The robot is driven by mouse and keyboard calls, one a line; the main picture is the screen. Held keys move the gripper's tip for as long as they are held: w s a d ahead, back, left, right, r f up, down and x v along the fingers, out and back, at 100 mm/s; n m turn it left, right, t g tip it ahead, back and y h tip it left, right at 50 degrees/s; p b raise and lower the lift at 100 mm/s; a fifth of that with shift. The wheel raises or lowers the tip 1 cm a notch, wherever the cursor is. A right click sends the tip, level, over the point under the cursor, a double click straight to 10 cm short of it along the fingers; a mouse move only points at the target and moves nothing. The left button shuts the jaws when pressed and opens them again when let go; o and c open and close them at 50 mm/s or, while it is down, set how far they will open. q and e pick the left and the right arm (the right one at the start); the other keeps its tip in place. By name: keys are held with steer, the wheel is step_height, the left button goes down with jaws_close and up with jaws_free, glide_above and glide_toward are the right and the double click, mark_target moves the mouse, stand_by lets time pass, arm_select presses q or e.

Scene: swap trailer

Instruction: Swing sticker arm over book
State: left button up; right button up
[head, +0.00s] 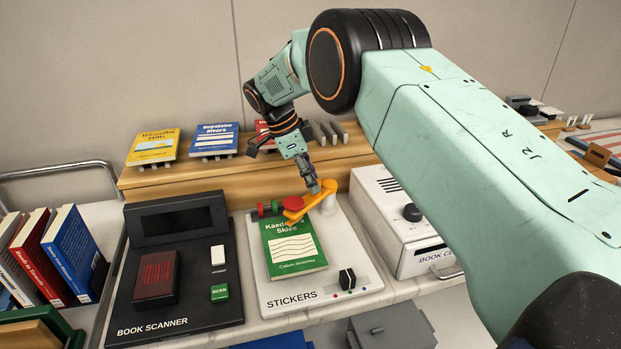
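The orange sticker arm (298,212) is attached at a white post (328,204) at the back of the white stickers station (334,265). Its free end reaches left, over or just above the top edge of the green book (298,258), and partly hides the title. The book lies flat on the station, cover up. My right gripper (314,187) points down at the orange arm near its post and appears to touch it. Its fingers look closed together; no held thing shows between them. My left gripper is not in view.
Red and green rolls (270,208) sit beside the arm's free end. The black book scanner (180,312) is left of the station, and a white book machine (392,205) is right. A wooden shelf (190,180) with displayed books runs behind. Books (72,250) stand at far left.

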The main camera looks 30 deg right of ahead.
steer(key=o, duration=0.3)
steer(key=v, duration=1.2)
steer(key=shift+f, duration=0.1)
stand_by(0.4)
